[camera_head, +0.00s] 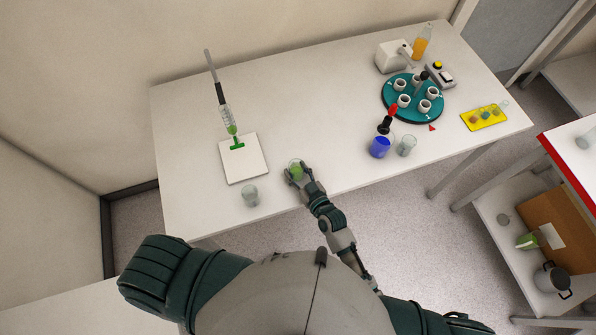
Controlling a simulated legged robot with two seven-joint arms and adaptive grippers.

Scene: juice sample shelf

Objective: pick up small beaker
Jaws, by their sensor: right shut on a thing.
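A small clear beaker with green contents (296,170) is at the front middle of the white table (330,110). My right gripper (297,175) is shut on it, with the fingers around its side. The beaker looks upright; I cannot tell whether it touches the table. An empty-looking clear beaker (250,196) stands to the left near the front edge. Another clear beaker (407,146) stands to the right, beside a beaker of blue liquid (380,147). My left gripper is out of view.
The middle back is clear.

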